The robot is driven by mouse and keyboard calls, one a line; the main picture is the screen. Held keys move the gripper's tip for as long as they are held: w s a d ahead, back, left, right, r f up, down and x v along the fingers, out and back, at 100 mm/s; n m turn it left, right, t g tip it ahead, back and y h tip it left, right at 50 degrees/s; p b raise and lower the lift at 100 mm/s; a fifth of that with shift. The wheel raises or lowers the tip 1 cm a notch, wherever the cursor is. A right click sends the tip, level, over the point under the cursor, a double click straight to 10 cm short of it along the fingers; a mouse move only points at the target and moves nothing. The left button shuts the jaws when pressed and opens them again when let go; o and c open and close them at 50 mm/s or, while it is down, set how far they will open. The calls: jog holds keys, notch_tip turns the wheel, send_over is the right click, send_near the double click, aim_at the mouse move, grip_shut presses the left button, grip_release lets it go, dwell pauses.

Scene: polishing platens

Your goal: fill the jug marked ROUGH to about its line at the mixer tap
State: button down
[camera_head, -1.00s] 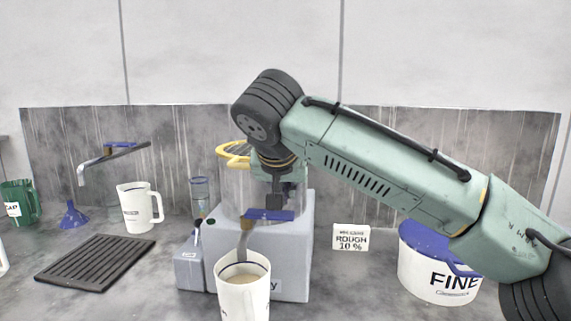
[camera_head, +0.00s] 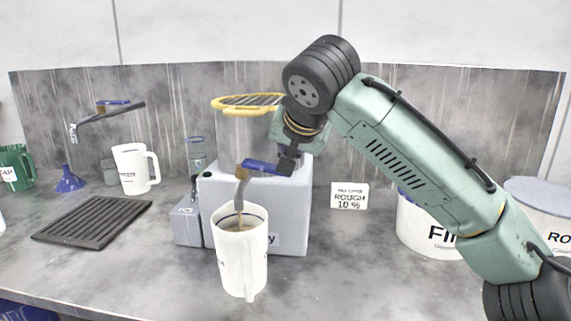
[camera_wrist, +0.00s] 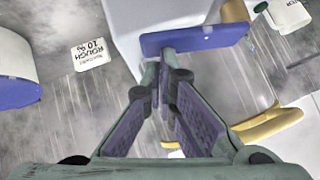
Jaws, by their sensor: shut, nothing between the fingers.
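A white jug (camera_head: 240,270) stands upright under the mixer's tap spout (camera_head: 241,188). Its marking is not readable from here, and its open top shows brownish liquid inside. Whether a stream is running cannot be told clearly. The tap's blue lever (camera_head: 262,167) sits above the spout on the grey mixer (camera_head: 285,215). My gripper (camera_head: 287,162) is shut at the lever's right end, with nothing held. In the wrist view my gripper (camera_wrist: 167,80) points at the blue lever (camera_wrist: 195,38), close to it; contact cannot be told.
A ROUGH 10 % card (camera_head: 349,197) stands right of the mixer. A FINE bucket (camera_head: 420,228) is partly behind my arm, with another bucket (camera_head: 545,205) further right. A second white jug (camera_head: 130,170), a dark drain grate (camera_head: 92,218) and a sink tap (camera_head: 108,113) are at left.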

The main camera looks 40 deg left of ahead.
jog(key=shift+f+y+b, duration=0.4)
jog(key=shift+f+b, duration=0.1)
jog(key=shift+f, duration=0.35)
jog(key=shift+d+r, duration=0.1)
jog(key=shift+r, duration=0.15)
jog(key=shift+p, duration=0.3)
jog(key=shift+r+p, duration=0.65)
jog(key=shift+r, duration=0.15)
